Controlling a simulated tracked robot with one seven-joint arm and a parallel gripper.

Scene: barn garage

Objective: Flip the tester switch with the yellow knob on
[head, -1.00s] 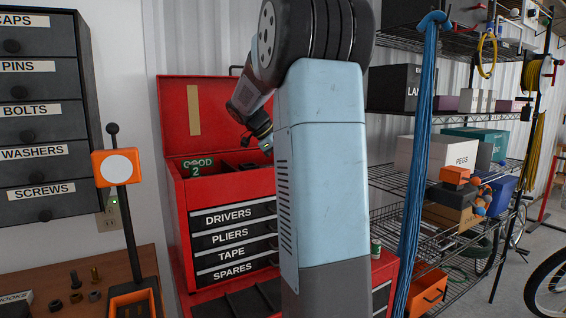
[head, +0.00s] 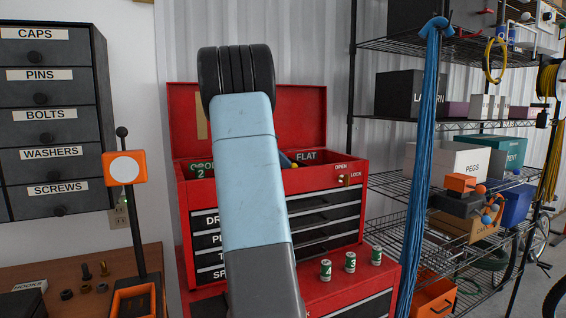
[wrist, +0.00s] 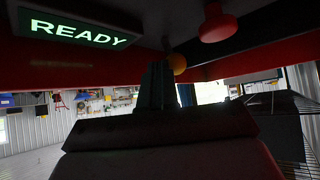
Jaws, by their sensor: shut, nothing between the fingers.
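In the wrist view, a small round yellow knob (wrist: 179,64) shows just beyond the tips of my gripper (wrist: 166,72), partly hidden behind them. I cannot tell whether the fingers touch it. The fingers are together and hold nothing. A dark panel with a lit green READY display (wrist: 78,30) is at the upper left. A larger red knob (wrist: 217,24) is at the upper right. The switch lever's position cannot be made out.
A red tool chest (head: 340,205) stands behind my arm, its lid raised. Several green cans (head: 350,262) stand on the red cabinet in front. Wire shelving (head: 400,182) with boxes and blue cables (head: 420,170) is at right.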

